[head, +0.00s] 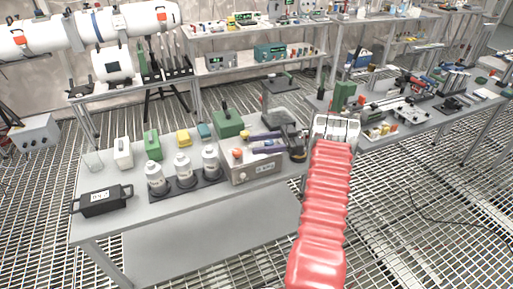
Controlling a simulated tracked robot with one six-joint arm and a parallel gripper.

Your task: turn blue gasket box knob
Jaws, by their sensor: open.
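A grey metal box (252,171) with a small label and a round part on its front stands near the middle of the near bench. An orange knob (238,153) sits on its top left, and a yellow piece (245,134) shows at its back. I cannot tell whether this is the blue gasket box; no clearly blue box knob shows. My gripper (253,143) reaches in from the right over the metal box. Its two blue-purple fingers are apart, with nothing seen between them. Contact with the box cannot be told. The fingers hide part of the box's top.
Three white-capped jars (183,168) stand on a dark tray left of the box. A black case (103,200) lies at the bench's left end. The front bench strip is clear.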

